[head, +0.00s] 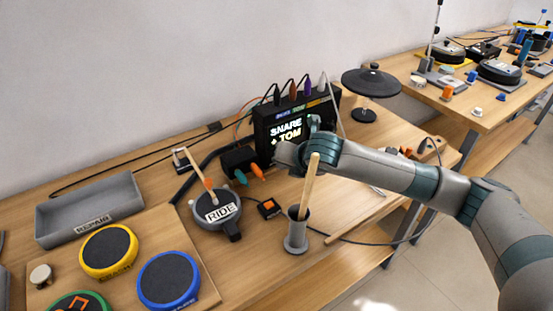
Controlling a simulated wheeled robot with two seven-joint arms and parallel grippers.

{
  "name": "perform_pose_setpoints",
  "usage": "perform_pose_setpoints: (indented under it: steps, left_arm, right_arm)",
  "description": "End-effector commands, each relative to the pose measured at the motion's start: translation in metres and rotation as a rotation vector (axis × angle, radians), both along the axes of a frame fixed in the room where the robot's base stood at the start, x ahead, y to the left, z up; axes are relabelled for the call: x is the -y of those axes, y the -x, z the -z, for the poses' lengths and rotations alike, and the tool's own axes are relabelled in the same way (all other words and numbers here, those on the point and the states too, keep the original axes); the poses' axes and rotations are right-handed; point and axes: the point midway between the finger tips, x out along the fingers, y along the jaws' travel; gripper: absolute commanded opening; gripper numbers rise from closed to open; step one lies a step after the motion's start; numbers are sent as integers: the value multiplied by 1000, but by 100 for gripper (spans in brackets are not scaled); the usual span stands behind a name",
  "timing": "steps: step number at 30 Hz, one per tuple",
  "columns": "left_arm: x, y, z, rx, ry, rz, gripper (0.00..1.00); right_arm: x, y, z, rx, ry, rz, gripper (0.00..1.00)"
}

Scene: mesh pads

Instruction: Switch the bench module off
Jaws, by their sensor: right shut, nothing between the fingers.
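The bench module (264,122) is a black box at the back of the bench, with cables plugged into its top. Its screen (286,131) is lit and reads "SNARE + TOM". My right gripper (284,156) is shut and empty, low in front of the module. From this view I cannot tell whether its fingertips touch the module. The gripper and wrist hide the lower right part of the module's front. I cannot make out a power switch. My left gripper is not in view.
A holder with a wooden stick (297,232) stands just in front of my right wrist. A REPAIR tray (90,212) is at far left. A dark cymbal (371,82) stands right of the module.

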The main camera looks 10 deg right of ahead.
Motion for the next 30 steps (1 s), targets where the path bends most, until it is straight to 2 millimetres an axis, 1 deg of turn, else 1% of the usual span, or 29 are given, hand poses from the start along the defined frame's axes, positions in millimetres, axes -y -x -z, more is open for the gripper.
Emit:
perform_pose_setpoints:
  steps: [30]
  left_arm:
    - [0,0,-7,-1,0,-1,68]
  right_arm:
    - [-2,-7,0,0,1,1,0]
